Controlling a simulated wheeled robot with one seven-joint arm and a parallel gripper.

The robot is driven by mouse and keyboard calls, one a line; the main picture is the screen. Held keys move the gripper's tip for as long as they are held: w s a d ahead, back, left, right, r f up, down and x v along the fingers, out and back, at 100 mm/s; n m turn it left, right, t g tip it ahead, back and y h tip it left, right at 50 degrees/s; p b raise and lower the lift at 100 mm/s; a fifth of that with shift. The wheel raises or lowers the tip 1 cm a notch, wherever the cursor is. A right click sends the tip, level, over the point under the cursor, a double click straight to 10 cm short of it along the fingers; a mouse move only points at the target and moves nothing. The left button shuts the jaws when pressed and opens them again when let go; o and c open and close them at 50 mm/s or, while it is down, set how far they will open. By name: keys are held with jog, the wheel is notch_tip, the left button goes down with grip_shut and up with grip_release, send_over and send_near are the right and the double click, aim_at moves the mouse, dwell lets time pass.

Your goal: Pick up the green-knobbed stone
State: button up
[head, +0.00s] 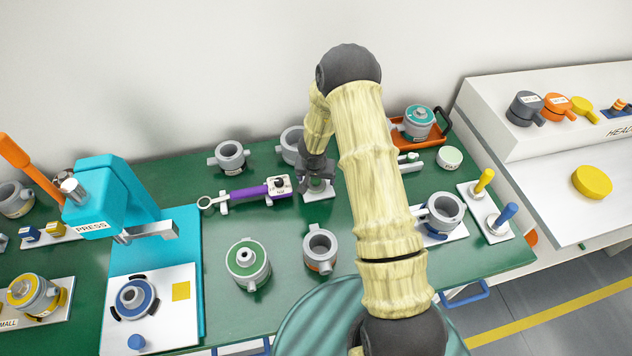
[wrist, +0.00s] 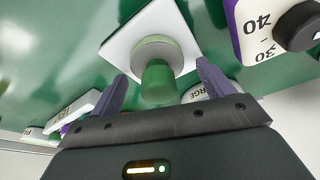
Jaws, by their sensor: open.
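The green-knobbed stone (wrist: 158,84) is a grey round disc with a green cylindrical knob. In the wrist view it sits on a white square plate (wrist: 118,47), with its knob between my two spread fingers. My gripper (wrist: 162,72) is open, with visible gaps on both sides of the knob. In the head view my gripper (head: 316,178) is over the white plate (head: 318,196), and the stone is mostly hidden beneath it.
A purple torque tool (head: 248,192) with a numbered dial lies just left of the plate. Grey cups (head: 320,250) stand in front and behind (head: 292,143). A teal-topped pot on an orange tray (head: 418,122) is at back right. The turquoise press (head: 105,200) is at left.

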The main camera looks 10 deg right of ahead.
jog(key=c, duration=1.3)
jog(key=shift+o, duration=0.2)
jog(key=shift+r, duration=0.15)
notch_tip(320, 180, up, 10)
jog(key=p, duration=0.3)
